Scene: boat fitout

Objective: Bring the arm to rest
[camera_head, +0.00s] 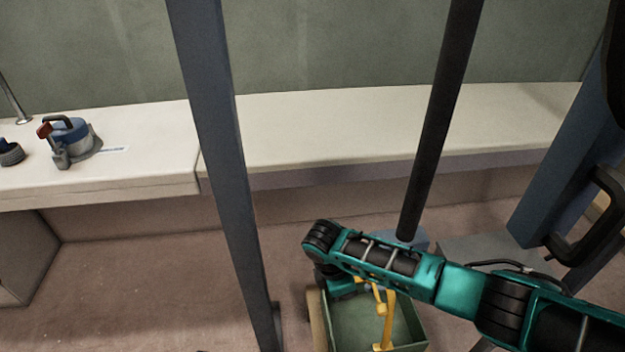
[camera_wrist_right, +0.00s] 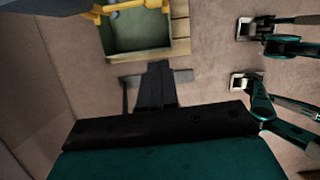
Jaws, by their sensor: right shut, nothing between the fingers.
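My right arm (camera_head: 400,268) comes in from the lower right in the head view, teal and black, and bends down at its far end above a green box. Its gripper is hidden below the arm there. In the right wrist view the dark right gripper (camera_wrist_right: 156,72) points at the floor near the box, shut and empty. My left arm and gripper are not in view.
A pale bench (camera_head: 330,125) runs along the wall, with a blue-and-grey device (camera_head: 75,138) at left. Dark upright posts (camera_head: 215,130) stand before it.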

